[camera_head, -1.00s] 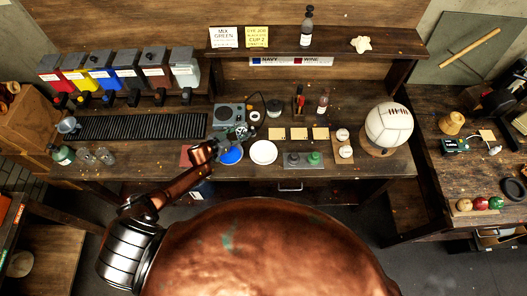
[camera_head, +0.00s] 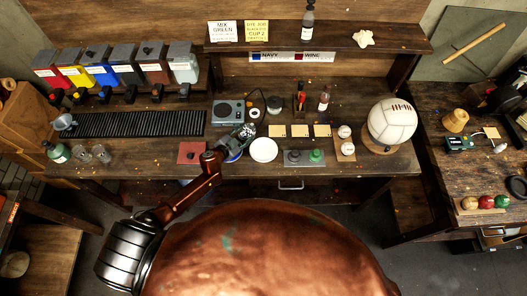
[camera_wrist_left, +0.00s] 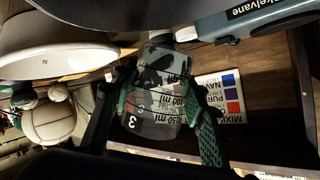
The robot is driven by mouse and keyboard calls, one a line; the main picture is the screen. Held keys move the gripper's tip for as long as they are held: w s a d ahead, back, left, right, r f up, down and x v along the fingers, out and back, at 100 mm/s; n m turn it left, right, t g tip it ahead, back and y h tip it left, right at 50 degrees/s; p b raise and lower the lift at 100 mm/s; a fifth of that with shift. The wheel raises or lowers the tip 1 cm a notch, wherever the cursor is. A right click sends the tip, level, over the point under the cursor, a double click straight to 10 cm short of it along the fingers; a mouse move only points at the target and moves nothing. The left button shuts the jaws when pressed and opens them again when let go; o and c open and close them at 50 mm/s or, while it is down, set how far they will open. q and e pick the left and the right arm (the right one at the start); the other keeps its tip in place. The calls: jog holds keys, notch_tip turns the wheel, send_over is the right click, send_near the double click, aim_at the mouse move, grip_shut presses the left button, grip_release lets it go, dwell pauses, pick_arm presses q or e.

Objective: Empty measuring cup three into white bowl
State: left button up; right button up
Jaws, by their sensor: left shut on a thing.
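My left gripper (camera_head: 240,134) is shut on measuring cup three (camera_wrist_left: 153,105), a clear cup with dark patches, volume marks and a "3". Its fingers stand on both sides of the cup in the left wrist view. The white bowl (camera_head: 263,150) is just right of the blue one, apart from the gripper. A white-rimmed bowl also shows in the left wrist view (camera_wrist_left: 65,63). I cannot tell what is inside the cup. My right gripper is out of view.
The grey scale (camera_head: 228,112) stands behind the gripper. A white ball (camera_head: 391,121) stands farther right.

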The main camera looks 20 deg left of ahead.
pick_arm(q)
jog(key=shift+d+r+m+y, duration=0.3)
jog(key=shift+r+m, duration=0.1)
jog(key=shift+r, duration=0.1)
jog(key=shift+s+d+r, duration=0.25)
jog(key=shift+d+r, duration=0.05)
jog(key=shift+m, duration=0.3)
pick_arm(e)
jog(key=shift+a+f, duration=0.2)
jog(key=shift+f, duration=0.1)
pick_arm(q)
jog(key=shift+t+y, duration=0.3)
jog(key=shift+d+f+m+b, duration=0.1)
jog(key=shift+d+m+b, duration=0.05)
jog(key=shift+m+b, duration=0.4)
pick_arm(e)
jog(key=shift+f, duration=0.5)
pick_arm(q)
jog(key=shift+r+m+t+y+b, duration=0.2)
jog(key=shift+m+t+y+b, duration=0.15)
jog(key=shift+m+y, duration=0.2)
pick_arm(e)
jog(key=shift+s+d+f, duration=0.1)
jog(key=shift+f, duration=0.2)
pick_arm(q)
jog(key=shift+f+m+t+y+b, duration=0.35)
jog(key=shift+m, duration=0.25)
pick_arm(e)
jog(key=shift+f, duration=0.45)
